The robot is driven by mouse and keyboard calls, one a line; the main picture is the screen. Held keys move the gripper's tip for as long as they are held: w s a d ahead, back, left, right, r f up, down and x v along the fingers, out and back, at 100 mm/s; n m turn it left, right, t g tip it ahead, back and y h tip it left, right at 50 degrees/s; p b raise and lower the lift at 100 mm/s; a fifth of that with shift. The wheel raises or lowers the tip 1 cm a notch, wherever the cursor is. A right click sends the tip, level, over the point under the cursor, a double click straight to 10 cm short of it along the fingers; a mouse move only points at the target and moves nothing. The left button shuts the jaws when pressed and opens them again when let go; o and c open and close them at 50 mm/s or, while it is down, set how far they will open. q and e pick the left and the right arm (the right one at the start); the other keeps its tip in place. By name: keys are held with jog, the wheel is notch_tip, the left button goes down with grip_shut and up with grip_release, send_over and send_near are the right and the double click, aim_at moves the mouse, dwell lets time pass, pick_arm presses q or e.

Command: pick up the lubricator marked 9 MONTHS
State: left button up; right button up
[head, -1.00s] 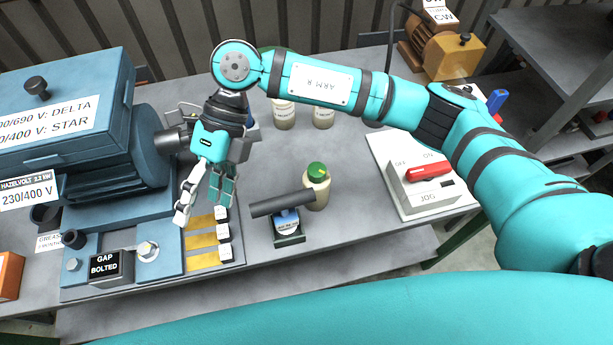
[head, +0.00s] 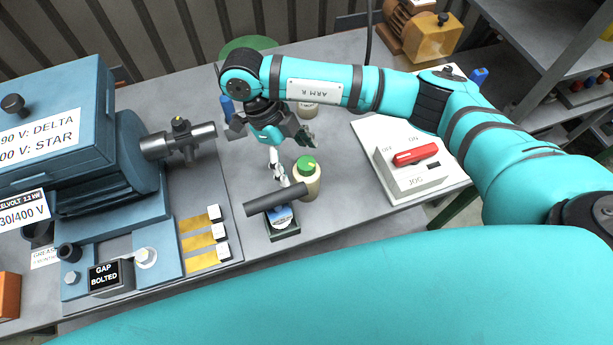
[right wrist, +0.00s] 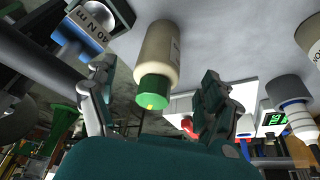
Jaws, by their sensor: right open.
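A cream lubricator bottle with a green cap (head: 308,180) stands upright near the front of the bench. My right gripper (head: 294,158) is open just behind and above it, its fingers spread toward the cap. In the right wrist view the bottle (right wrist: 157,58) lies between the two open fingers, its cap toward the palm; I see no clear gap or contact. No marking is readable on this bottle. Another cream bottle (head: 308,110) stands farther back, partly behind my right arm; its label is not readable. My left gripper is not in view.
A torque tool with a dark bar (head: 276,200) stands close to the bottle's left. The blue motor (head: 70,150) with its grey shaft (head: 205,132) is at left. A switch box with a red lever (head: 415,154) is at right. Bare bench lies between bottle and switch box.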

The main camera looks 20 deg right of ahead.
aim_at(307, 176)
jog(key=shift+s+d+f, duration=0.15)
jog(key=shift+s+f, duration=0.05)
jog(key=shift+f, duration=0.35)
jog(key=p+x, duration=0.1)
jog(key=x, duration=0.1)
jog(key=p+x, duration=0.1)
jog(key=x, duration=0.1)
jog(key=shift+s+d+f, duration=0.1)
jog(key=shift+s+d, duration=0.2)
jog(key=shift+f, duration=0.35)
jog(key=shift+c, duration=0.3)
jog(key=c, duration=1.6)
grip_shut()
jog(key=shift+r, duration=0.1)
